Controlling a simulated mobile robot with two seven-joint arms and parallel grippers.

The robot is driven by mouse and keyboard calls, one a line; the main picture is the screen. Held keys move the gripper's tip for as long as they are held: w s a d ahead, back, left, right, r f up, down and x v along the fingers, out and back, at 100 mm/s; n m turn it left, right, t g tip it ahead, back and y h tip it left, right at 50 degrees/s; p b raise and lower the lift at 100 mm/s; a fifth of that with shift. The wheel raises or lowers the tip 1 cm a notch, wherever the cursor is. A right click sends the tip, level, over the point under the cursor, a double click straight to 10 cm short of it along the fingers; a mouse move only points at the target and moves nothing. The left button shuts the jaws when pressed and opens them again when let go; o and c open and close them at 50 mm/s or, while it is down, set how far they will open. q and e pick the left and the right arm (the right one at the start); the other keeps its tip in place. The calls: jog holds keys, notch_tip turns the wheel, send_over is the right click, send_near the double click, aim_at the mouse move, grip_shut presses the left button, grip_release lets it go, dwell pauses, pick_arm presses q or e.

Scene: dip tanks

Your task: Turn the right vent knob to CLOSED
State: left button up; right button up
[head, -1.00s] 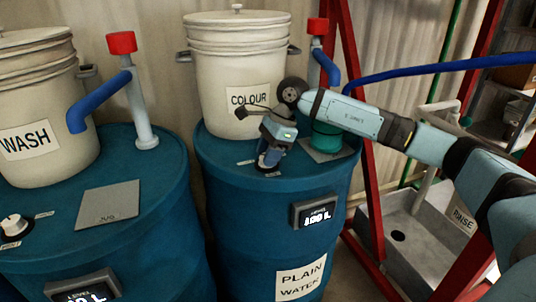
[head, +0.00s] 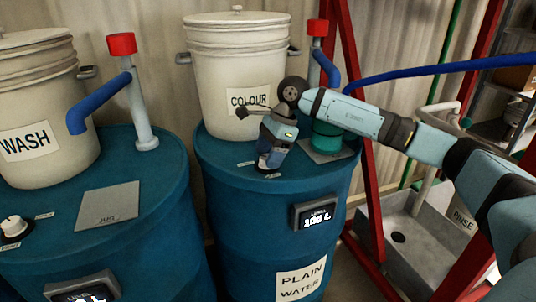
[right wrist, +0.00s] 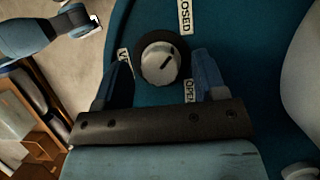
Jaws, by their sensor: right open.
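The right vent knob (right wrist: 160,62) is a round light-grey knob with a dark pointer line, on the blue plain-water drum (head: 225,170). In the right wrist view the pointer slants up and right, between the CLOSED label (right wrist: 185,16) and the OPEN label (right wrist: 190,92). My right gripper (right wrist: 161,64) is open, with one blue finger on each side of the knob; I cannot tell whether they touch it. In the head view my right gripper (head: 269,164) points down over the drum top and hides the knob. Part of my left arm (right wrist: 75,22) shows at upper left in the right wrist view.
The COLOUR bucket (head: 238,65) stands close behind my right gripper. A pipe with a red cap (head: 317,27) and a blue spout stands beside it. The red frame (head: 352,90) is at the right. The wash drum (head: 160,190), with its own white knob (head: 13,227), is at the left.

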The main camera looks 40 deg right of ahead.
jog(key=v, duration=1.3)
jog(key=shift+r, duration=0.2)
